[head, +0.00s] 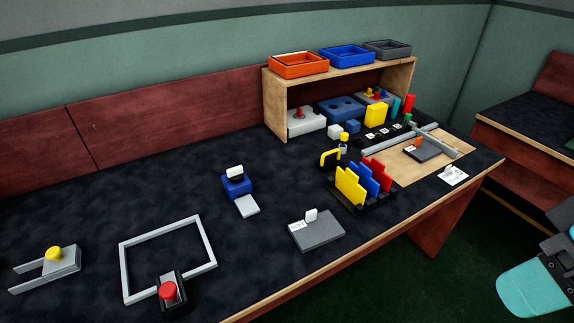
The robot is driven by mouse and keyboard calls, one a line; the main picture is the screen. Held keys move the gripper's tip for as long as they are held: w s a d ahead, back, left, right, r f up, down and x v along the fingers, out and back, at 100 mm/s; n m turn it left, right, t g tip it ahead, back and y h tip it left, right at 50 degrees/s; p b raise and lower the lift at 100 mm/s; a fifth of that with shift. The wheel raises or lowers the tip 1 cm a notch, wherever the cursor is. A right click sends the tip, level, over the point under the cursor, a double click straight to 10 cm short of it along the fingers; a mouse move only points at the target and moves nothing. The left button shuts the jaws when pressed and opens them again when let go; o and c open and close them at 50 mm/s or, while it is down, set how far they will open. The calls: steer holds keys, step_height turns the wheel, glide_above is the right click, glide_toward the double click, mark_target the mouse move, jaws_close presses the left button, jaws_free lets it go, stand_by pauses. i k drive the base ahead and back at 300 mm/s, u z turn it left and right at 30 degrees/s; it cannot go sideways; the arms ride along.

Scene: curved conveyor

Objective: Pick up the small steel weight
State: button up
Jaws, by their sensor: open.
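I cannot pick out the small steel weight with certainty. A small grey piece with a yellow top (343,145) stands near the middle of the bench, behind the rack of coloured plates, and may be it; it is too small to make out clearly. Part of my arm, teal and dark grey, shows at the lower right edge, beyond the bench's front edge. My gripper's fingertips do not show, and nothing on the bench is touched by my arm.
A black rack (378,206) with yellow, blue and red plates stands close by, beside a yellow handle (331,154). A wooden shelf (275,112) stands behind. A grey slab (322,237) and grey frame (208,240) lie nearer.

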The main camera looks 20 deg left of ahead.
mark_target(325, 165)
steer(key=u, duration=0.9)
steer(key=i, duration=1)
